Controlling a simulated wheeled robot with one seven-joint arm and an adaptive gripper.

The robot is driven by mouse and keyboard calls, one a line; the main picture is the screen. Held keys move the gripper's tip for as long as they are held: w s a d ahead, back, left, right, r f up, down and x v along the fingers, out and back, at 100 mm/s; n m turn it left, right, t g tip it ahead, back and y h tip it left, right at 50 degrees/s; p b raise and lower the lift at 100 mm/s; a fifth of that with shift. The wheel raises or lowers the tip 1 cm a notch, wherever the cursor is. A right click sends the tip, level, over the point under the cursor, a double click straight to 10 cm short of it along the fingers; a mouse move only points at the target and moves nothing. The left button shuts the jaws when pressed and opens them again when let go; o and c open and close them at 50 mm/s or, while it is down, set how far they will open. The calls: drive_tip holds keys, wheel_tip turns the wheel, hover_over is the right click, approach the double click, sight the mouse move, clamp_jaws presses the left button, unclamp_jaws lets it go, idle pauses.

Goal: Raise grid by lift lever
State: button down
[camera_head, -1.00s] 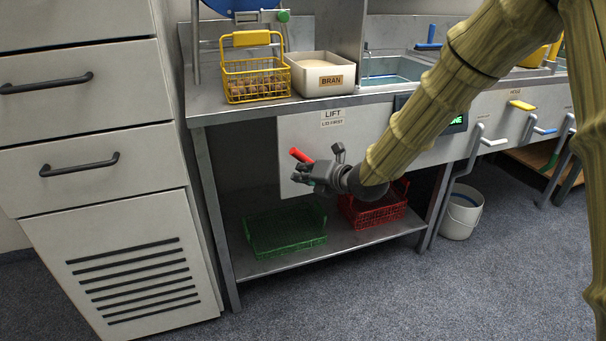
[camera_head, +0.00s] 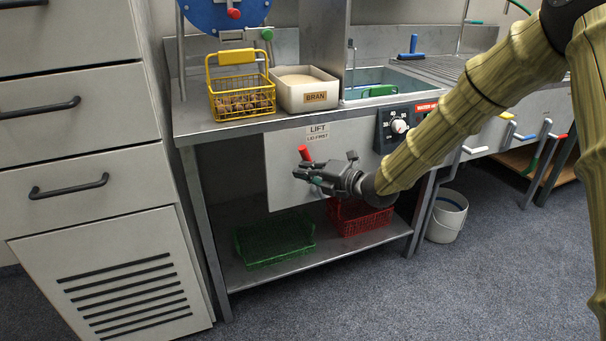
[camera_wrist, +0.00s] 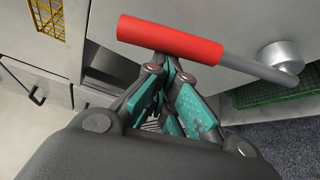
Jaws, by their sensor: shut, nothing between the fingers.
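The lift lever has a red handle (camera_head: 304,153) on a grey arm, in front of the pale panel under the LIFT label (camera_head: 318,132). In the wrist view, the red handle (camera_wrist: 170,40) crosses just beyond my fingertips, and its grey arm runs right to a round pivot (camera_wrist: 280,54). My gripper (camera_head: 312,178) is shut and empty, just below the handle. Its fingers (camera_wrist: 170,66) appear to meet the handle's underside but are not around it. A green piece (camera_head: 380,90) shows in the sink; I cannot tell whether it is the grid.
A yellow basket (camera_head: 242,97) of chestnuts and a BRAN tub (camera_head: 304,92) stand on the counter. Green (camera_head: 275,242) and red (camera_head: 358,217) crates lie on the shelf below. A dial (camera_head: 394,128) and more levers are right. A white bucket (camera_head: 447,216) stands on the floor.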

drive_tip(key=w+d+m+t+y, duration=0.1)
drive_tip(key=w+d+m+t, duration=0.1)
drive_tip(key=d+m, duration=0.3)
drive_tip(key=w+d+m+t+y, duration=0.2)
drive_tip(key=w+d+m, duration=0.2)
drive_tip(key=d, duration=0.5)
drive_tip(key=shift+d+f+m+t+b, duration=0.25)
drive_tip(key=shift+f+m+t+b, duration=0.2)
drive_tip(key=shift+m, duration=0.75)
drive_tip(key=s+d+p, duration=0.3)
drive_tip(key=s+d, duration=0.1)
drive_tip(key=s, duration=0.4)
drive_tip(key=shift+s+f, duration=0.15)
drive_tip(key=shift+f, duration=0.2)
drive_tip(key=shift+d, duration=0.1)
